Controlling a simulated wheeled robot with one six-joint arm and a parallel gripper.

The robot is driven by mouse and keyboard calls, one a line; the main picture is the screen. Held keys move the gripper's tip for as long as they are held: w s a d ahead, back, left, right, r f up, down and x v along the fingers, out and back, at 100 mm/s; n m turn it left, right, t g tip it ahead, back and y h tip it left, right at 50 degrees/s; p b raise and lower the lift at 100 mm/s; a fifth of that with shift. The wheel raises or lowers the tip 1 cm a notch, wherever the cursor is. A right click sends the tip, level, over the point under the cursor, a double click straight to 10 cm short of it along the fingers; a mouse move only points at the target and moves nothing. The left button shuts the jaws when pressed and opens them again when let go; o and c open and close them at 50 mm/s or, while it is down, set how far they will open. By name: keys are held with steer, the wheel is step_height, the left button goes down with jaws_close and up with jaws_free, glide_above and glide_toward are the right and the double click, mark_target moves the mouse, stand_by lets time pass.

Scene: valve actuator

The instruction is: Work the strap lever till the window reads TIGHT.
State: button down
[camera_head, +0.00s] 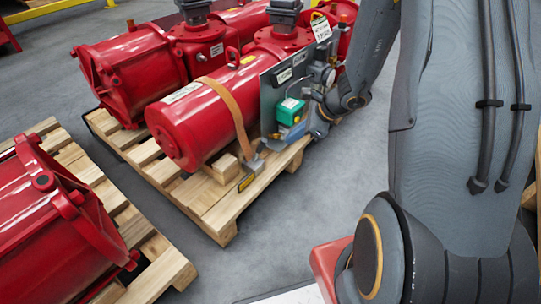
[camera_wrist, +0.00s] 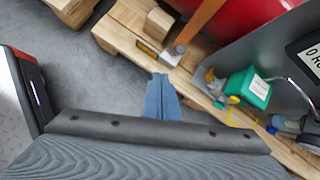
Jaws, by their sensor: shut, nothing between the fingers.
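An orange strap (camera_head: 232,105) runs over the red actuator cylinder (camera_head: 190,130) down to a small grey metal ratchet piece (camera_head: 253,164) at the pallet's edge. In the wrist view the strap (camera_wrist: 200,22) ends at this ratchet piece (camera_wrist: 173,55). A small yellow-and-black plate (camera_wrist: 147,48) sits beside it, also in the head view (camera_head: 246,182). No reading can be made out, and the lever's position is too small to tell. My gripper (camera_wrist: 162,80) is shut and empty, its blue-grey fingers pointing toward the ratchet piece, apparently short of it. In the head view it is mostly hidden.
A grey panel (camera_wrist: 255,50) with a green box (camera_wrist: 249,88) and gauges stands right of the ratchet piece, close to my fingers. The wooden pallet (camera_head: 222,205) lies below. Another pallet with a red actuator (camera_head: 55,225) is at left. Grey floor (camera_head: 215,255) between them is clear.

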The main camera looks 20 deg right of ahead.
mark_target(259, 151)
steer(key=d+f, duration=0.1)
steer(key=w+f+m+b, duration=0.1)
steer(key=f, duration=0.1)
steer(key=w+d+f+m, duration=0.1)
steer(key=shift+w+d+f+t+b, duration=0.15)
steer(key=shift+d+f+t+b, duration=0.15)
steer(key=shift+t+b, duration=0.1)
steer(key=w+a+f+b, duration=0.5)
steer(key=w+a+f, duration=0.1)
steer(key=a, duration=0.1)
steer(key=shift+w+f, duration=0.3)
steer(key=shift+r+h+p, duration=0.15)
steer(key=shift+h+p, duration=0.15)
steer(key=shift+p, duration=0.2)
